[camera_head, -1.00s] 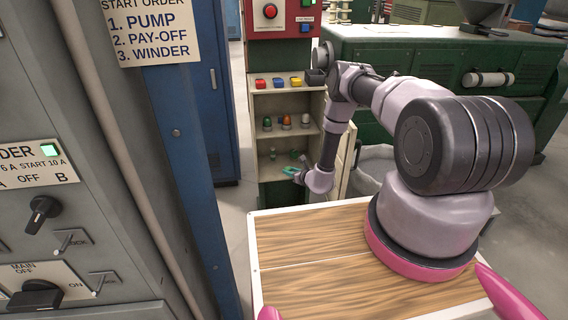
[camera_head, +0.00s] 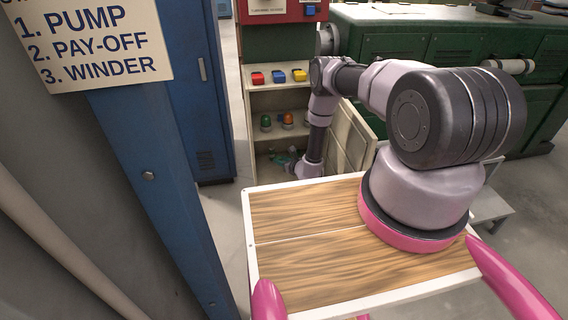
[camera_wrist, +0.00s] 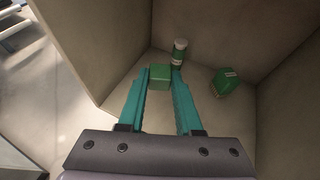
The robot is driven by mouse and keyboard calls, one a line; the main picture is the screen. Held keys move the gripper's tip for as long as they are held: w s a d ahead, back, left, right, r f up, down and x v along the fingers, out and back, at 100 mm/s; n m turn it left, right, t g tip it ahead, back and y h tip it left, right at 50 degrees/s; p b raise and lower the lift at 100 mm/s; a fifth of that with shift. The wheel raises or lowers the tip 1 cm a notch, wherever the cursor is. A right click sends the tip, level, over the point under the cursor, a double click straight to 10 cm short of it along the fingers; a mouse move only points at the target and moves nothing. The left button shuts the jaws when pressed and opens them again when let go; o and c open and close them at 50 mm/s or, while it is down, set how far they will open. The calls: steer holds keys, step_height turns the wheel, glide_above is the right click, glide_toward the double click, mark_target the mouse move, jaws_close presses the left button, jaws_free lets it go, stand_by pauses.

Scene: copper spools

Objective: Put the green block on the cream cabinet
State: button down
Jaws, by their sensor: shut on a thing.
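The cream cabinet (camera_head: 275,88) stands open beyond my base, with its door swung out to the right. My gripper (camera_head: 283,159) is inside its lower compartment, partly hidden by my wrist in the head view. In the wrist view, the teal fingers of my gripper (camera_wrist: 159,82) are shut on a plain green block (camera_wrist: 159,76) at their tips. Whether the block touches the compartment floor I cannot tell. The cabinet's pale inner walls show around it.
In the wrist view a green-and-white cylinder (camera_wrist: 180,52) stands just beyond the block, and a green box with white stripes (camera_wrist: 226,83) lies to the right. Red (camera_head: 257,78), blue (camera_head: 278,76) and yellow (camera_head: 299,75) blocks sit on the cabinet top.

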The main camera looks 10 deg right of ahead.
mark_target(282, 180)
step_height(282, 180, down, 10)
steer(key=shift+r, duration=0.1)
stand_by(0.4)
steer(key=c, duration=0.6)
jaws_free()
steer(key=shift+f, duration=0.2)
steer(key=shift+r, duration=0.1)
steer(key=shift+s+d+r, duration=0.1)
steer(key=v, duration=1.1)
steer(key=shift+s, duration=0.3)
steer(key=shift+d+r, duration=0.1)
